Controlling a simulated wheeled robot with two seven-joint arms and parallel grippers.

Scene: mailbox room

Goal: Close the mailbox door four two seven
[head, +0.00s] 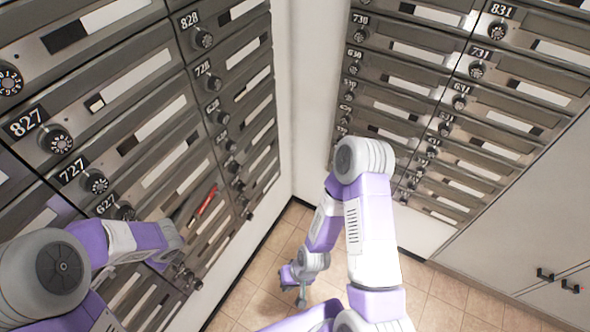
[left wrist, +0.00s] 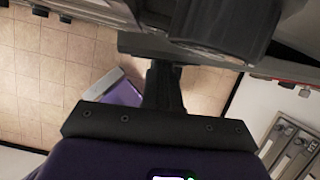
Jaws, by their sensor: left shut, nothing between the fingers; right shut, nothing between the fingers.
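Mailbox door 427 cannot be picked out by number. In the head view, the column with labels 827, 727 and 627 (head: 106,204) runs down behind my left arm, which hides its lower doors. My left gripper is shut and empty; its fingers show in the left wrist view (left wrist: 164,85). They point at a dark door edge with a large round knob (left wrist: 222,22), very close or touching; I cannot tell which. No number is readable there. My right gripper (head: 302,292) is shut and empty, hanging low over the floor, away from the mailboxes.
A red item (head: 206,203) shows at a mailbox front right of my left arm. Another mailbox wall (head: 450,100) stands at the right, with grey cabinet doors (head: 540,220) beside it. Tiled floor (head: 245,300) is clear between the walls.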

